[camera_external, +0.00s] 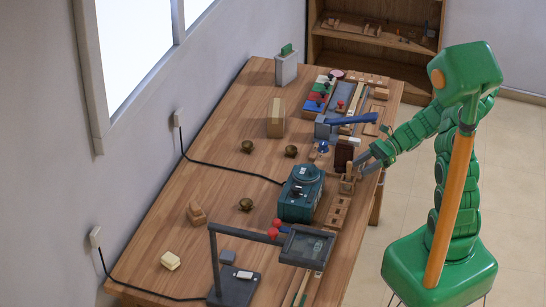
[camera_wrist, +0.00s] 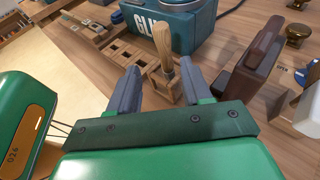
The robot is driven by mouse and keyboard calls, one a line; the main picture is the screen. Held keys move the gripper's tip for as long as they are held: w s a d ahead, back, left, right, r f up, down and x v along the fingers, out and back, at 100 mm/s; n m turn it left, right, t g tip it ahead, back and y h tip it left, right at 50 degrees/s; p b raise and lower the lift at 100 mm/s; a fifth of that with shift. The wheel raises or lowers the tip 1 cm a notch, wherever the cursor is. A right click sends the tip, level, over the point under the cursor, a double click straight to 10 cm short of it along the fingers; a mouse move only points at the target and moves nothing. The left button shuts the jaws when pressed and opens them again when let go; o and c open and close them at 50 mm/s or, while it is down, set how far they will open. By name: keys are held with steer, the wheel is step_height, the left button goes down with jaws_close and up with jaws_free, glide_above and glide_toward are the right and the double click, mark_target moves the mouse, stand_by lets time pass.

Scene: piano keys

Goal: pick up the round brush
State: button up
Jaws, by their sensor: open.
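A light wooden handle (camera_wrist: 162,45), which looks like the round brush, stands upright and slightly tilted in the wrist view. Its lower end meets a small wooden block or holder (camera_wrist: 162,88); bristles are not clearly seen. In the external view the brush (camera_external: 349,170) is small, at the bench's right edge. My gripper (camera_wrist: 158,75) is open, with one grey finger on each side of the handle in the wrist view. I cannot tell whether either finger touches it. In the external view my gripper (camera_external: 366,164) is just right of the brush.
A teal machine (camera_external: 300,194) stands left of the brush. A dark brown block (camera_external: 343,154) is close behind it, also seen in the wrist view (camera_wrist: 245,72). A slotted wooden rack (camera_external: 337,212) lies in front. The bench (camera_external: 235,185) has clear room at left.

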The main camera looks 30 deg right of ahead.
mark_target(348, 176)
steer(key=shift+x, duration=1.35)
steer(key=shift+w+x, duration=0.15)
steer(key=shift+x, duration=1.1)
steer(key=shift+w+x, duration=0.2)
steer(key=shift+x, duration=1.05)
jaws_close()
